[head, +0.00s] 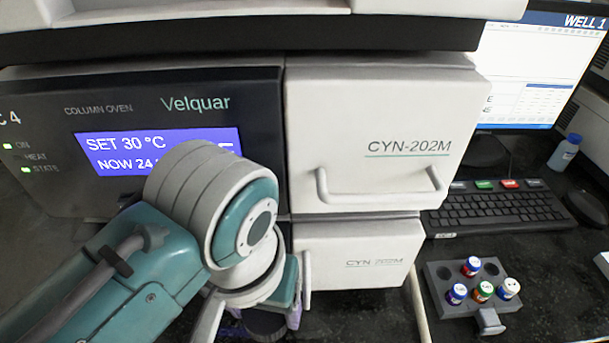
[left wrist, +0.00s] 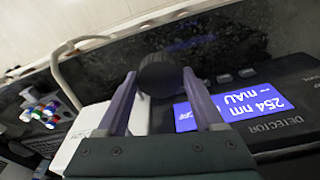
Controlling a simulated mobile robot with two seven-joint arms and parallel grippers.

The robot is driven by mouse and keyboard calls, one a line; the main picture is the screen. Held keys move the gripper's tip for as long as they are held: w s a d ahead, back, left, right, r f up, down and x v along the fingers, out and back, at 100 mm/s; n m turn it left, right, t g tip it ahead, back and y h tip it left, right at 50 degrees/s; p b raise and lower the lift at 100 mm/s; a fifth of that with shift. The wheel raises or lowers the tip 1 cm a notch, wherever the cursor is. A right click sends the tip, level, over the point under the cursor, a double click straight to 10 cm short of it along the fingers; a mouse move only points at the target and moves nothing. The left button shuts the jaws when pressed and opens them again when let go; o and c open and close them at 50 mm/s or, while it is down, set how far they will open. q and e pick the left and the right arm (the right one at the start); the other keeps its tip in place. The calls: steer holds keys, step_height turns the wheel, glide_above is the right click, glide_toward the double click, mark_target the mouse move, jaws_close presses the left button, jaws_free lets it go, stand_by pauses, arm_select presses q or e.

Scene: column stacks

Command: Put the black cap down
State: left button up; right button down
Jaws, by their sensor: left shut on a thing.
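The black cap (left wrist: 160,75) is a dark round piece between the fingertips of my left gripper (left wrist: 160,86) in the left wrist view. The fingers are shut on it from both sides. Behind it in that view is the dark front of a detector unit (left wrist: 240,72). In the head view my left gripper (head: 270,318) is low at the bottom middle, in front of the lower drawer, mostly hidden by my own wrist. A dark round shape, likely the cap (head: 264,325), shows there. My right gripper is not in view.
A grey rack (head: 440,286) holds several vials with coloured caps at the lower right. A keyboard (head: 490,208), monitor (head: 530,75) and small bottle (head: 564,152) stand behind it. The column oven (head: 150,95) and handled drawers (head: 380,140) fill the middle and left.

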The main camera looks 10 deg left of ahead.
mark_target(273, 337)
arm_select(q)
step_height(273, 337, down, 7)
steer(key=b, duration=0.2)
steer(key=shift+f+b, duration=0.15)
steer(key=shift+b, duration=0.15)
steer(key=o, duration=0.8)
steer(key=shift+f, duration=0.1)
steer(key=o, duration=0.5)
